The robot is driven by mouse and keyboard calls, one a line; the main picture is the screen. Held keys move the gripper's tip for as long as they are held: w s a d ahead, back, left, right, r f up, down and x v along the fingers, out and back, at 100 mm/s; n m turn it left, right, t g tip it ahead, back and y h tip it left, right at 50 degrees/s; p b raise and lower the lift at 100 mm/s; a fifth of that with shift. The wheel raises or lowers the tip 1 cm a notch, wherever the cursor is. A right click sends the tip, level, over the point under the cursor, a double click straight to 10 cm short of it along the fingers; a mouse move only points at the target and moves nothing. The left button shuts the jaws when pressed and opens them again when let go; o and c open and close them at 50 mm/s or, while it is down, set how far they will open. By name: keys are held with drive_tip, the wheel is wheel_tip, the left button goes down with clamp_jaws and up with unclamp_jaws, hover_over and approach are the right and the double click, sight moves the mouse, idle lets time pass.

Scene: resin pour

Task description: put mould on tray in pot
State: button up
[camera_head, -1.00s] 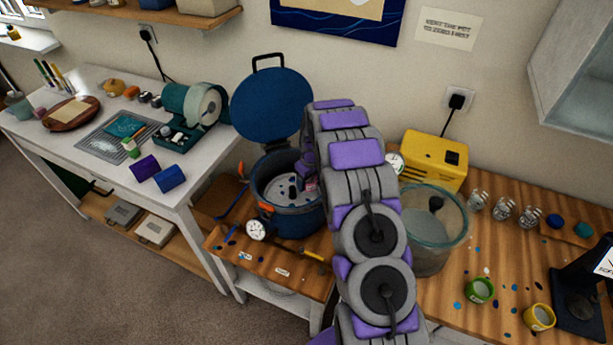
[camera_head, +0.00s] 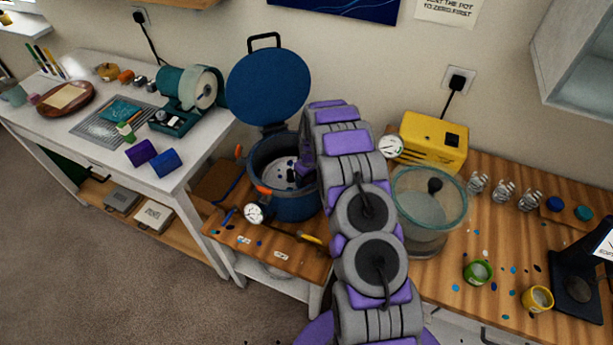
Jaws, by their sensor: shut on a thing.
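The blue pot (camera_head: 290,205) stands on the low wooden stand with its round lid (camera_head: 269,84) open against the wall. Inside it, a pale plate with dark holes, the tray (camera_head: 279,173), shows in part. My arm comes from the front and bends over the pot's right side. My gripper (camera_head: 297,176) is inside the pot's mouth, over the tray, small and dark in the picture. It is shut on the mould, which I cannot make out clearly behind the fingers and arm. I cannot tell whether the mould touches the tray.
A clear glass vessel (camera_head: 428,215) and a yellow pump (camera_head: 433,142) stand close right of my arm. A dial gauge (camera_head: 253,213) and an orange clamp (camera_head: 264,190) stick out at the pot's front. A white workbench (camera_head: 75,140) stands at left.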

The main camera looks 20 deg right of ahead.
drive_tip(key=shift+a, duration=0.25)
drive_tip(key=shift+d+f, duration=0.1)
drive_tip(key=shift+f, duration=0.2)
drive_tip(key=o, duration=1.2)
drive_tip(key=shift+c, duration=0.2)
wheel_tip(320, 180, up, 15)
drive_tip(key=p, duration=0.3)
idle(0.4)
drive_tip(key=shift+s+f, duration=0.1)
